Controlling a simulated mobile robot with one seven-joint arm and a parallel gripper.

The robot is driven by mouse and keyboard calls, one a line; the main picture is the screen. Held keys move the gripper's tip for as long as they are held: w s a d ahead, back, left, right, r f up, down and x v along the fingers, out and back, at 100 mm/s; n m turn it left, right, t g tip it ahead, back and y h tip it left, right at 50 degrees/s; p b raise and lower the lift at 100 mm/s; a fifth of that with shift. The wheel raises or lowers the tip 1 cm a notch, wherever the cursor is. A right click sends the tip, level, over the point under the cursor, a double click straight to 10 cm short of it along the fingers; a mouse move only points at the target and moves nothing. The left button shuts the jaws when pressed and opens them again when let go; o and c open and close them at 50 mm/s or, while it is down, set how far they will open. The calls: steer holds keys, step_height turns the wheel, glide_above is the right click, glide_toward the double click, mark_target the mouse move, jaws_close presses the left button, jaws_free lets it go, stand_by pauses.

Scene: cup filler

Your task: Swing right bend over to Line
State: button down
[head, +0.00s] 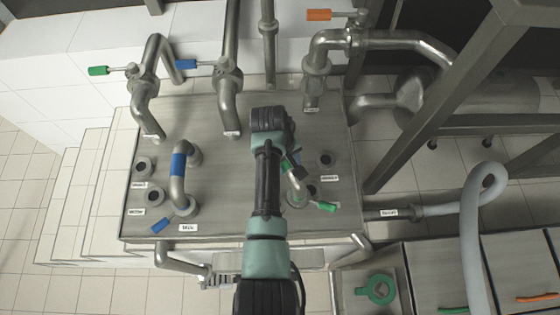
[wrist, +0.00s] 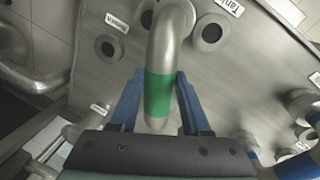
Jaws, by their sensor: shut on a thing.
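The right bend is a grey steel pipe with a green band; it fills the middle of the wrist view (wrist: 158,92). In the head view part of the bend (head: 298,186) shows beside my wrist, with a green-handled valve (head: 325,207) by its lower end. My gripper (wrist: 159,84) has its blue fingers on both sides of the green band, shut on it. In the head view my arm covers most of the gripper (head: 290,166). Open round ports (wrist: 108,48) and (wrist: 212,32) lie on either side of the bend. I cannot read which label says Line.
The left bend (head: 178,178) with a blue band stands on the left of the steel panel (head: 225,170). Upright pipes with valves line the panel's back edge. A hose (head: 475,215) and a grey frame post (head: 440,100) stand to the right.

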steer(key=shift+w+d+n+t, duration=0.15)
steer(key=shift+w+d+n, duration=0.25)
steer(key=shift+d+n, duration=0.3)
steer(key=shift+w+d+n+t, duration=0.15)
steer(key=shift+w+d+n, duration=0.3)
steer(key=shift+n, duration=0.45)
steer(key=shift+r, duration=0.1)
steer(key=shift+c, duration=1.8)
jaws_free()
steer(key=shift+s, duration=0.1)
steer(key=v, duration=1.3)
steer(key=shift+d+b, duration=0.2)
steer(key=shift+b, duration=0.25)
